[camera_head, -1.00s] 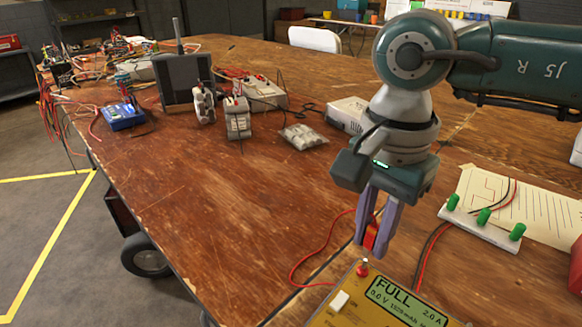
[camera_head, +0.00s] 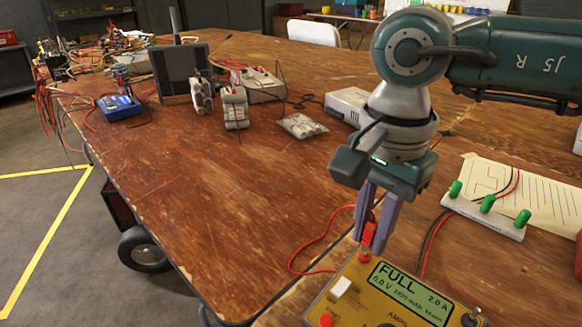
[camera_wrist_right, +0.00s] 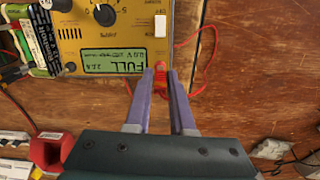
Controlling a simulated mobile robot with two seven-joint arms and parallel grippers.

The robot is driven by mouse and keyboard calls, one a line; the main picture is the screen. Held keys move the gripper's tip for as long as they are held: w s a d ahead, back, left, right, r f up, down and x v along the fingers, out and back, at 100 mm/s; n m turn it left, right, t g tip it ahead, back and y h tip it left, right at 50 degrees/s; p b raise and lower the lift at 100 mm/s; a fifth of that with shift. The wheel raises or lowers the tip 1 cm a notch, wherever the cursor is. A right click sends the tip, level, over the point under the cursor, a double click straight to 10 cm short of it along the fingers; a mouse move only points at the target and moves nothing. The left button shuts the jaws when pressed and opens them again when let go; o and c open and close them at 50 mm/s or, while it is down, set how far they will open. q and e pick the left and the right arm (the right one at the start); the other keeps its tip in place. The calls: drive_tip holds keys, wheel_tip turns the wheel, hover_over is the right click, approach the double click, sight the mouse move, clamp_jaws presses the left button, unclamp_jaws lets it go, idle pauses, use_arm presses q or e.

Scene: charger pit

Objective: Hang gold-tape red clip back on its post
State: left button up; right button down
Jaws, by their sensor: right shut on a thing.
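My right gripper (camera_head: 372,246) is shut on a red clip (camera_head: 369,232), with its purple fingers pointing down. The clip also shows between the fingertips in the right wrist view (camera_wrist_right: 160,74), with a red wire running from it. Gold tape cannot be made out. The yellow charger (camera_head: 350,310) has a display reading FULL. The clip is right at the red post (camera_head: 364,258) on the charger's far left corner. The clip's lower end meets or overlaps the post in the head view; I cannot tell whether it is seated. My left gripper is not in view.
A white strip with green clips (camera_head: 486,204) lies to the right by a paper sheet. A battery pack (camera_wrist_right: 38,40) sits beside the charger in the wrist view. A bagged item (camera_head: 302,126) and boxes stand farther back. The table's left middle is clear.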

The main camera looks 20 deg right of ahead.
idle(0.6)
drive_tip(key=shift+f+b, duration=0.25)
drive_tip(key=shift+b, duration=0.25)
idle(0.4)
idle(0.3)
drive_tip(key=c, duration=0.7)
unclamp_jaws()
drive_tip(key=shift+o, duration=0.2)
drive_tip(key=shift+o, duration=0.8)
drive_tip(key=shift+r, duration=0.15)
